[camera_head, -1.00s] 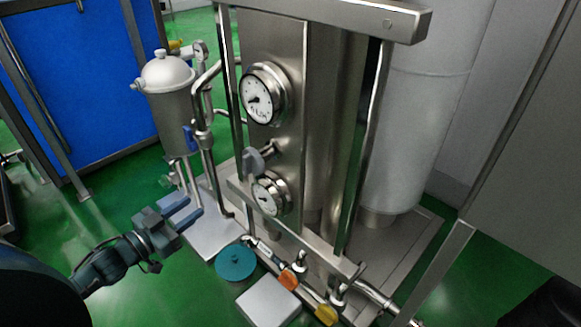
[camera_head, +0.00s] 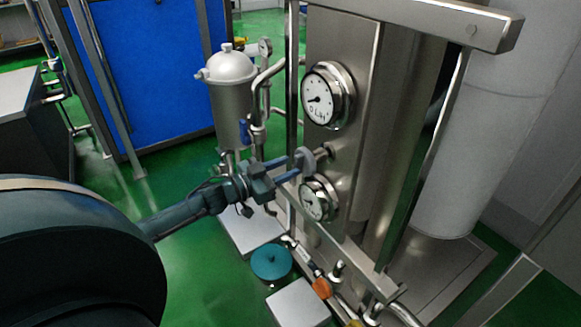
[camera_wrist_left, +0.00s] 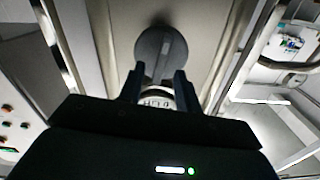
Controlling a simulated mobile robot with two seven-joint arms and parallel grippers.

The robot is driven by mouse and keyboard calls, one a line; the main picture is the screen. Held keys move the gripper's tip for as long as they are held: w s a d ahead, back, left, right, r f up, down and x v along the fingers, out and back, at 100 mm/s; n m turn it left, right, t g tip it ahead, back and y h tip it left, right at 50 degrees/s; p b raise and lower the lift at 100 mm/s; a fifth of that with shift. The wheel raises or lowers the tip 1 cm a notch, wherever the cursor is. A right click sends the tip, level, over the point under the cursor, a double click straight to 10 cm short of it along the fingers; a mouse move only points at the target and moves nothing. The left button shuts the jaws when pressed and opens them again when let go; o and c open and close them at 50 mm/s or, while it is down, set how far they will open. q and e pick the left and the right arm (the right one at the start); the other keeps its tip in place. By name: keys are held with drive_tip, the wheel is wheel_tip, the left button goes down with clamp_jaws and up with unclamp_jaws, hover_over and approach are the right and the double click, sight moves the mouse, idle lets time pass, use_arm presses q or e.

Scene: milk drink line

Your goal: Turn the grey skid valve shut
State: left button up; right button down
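The grey skid valve (camera_head: 306,158) is a small grey knob on a short metal stem, on the steel skid panel between two round gauges. In the left wrist view its round face with a raised bar (camera_wrist_left: 162,48) is straight ahead. My left gripper (camera_head: 290,170) reaches in from the left and its fingertips are at the knob. In the left wrist view the two dark fingers (camera_wrist_left: 158,76) stand apart, one on each side of the knob's lower part. Whether they touch it I cannot tell. My right gripper is not in view.
An upper gauge (camera_head: 328,95) and a lower gauge (camera_head: 318,200) flank the valve closely. A steel frame post (camera_head: 292,75) stands left of the panel. A silver domed vessel (camera_head: 230,95) stands behind my left arm. A teal round handle (camera_head: 271,263) and an orange handle (camera_head: 321,287) are lower down.

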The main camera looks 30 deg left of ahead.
use_arm(q)
drive_tip(key=shift+x, duration=0.95)
drive_tip(key=shift+c, duration=0.5)
clamp_jaws()
